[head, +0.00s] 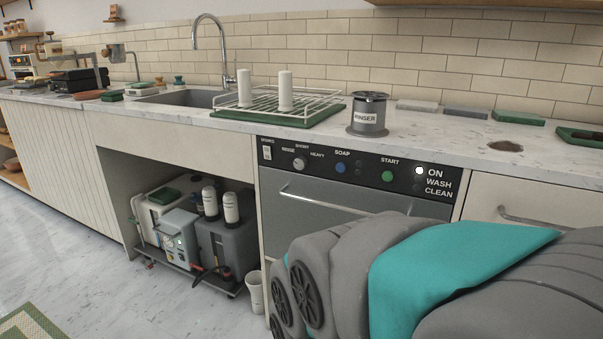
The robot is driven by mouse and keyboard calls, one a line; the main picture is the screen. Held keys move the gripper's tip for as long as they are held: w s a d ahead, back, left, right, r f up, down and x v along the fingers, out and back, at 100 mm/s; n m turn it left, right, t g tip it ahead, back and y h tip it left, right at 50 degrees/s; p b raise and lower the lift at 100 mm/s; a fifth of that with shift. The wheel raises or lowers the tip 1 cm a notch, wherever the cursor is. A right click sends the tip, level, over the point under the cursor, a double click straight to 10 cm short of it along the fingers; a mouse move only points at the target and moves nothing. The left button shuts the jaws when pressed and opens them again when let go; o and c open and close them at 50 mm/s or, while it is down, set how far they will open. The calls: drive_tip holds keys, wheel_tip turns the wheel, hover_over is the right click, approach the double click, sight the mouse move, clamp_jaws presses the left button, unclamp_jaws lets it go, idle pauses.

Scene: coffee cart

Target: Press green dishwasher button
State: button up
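The green button (387,176) is on the dishwasher's black control panel, under the word START. The dishwasher (300,215) is built in under the counter, and its door with a bar handle is shut. A blue button (340,167) marked SOAP and a dial (299,163) sit to the left of the green button. A white light is lit beside the word ON at the right of the panel. My grey and teal arm fills the lower right, in front of the dishwasher's lower right part. My gripper is not in view.
A rinser (369,116), a dish rack (270,98) and a sink (185,97) are on the counter (420,133) above. Containers (228,235) stand in the open bay left of the dishwasher, and a white cup (254,292) is on the floor.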

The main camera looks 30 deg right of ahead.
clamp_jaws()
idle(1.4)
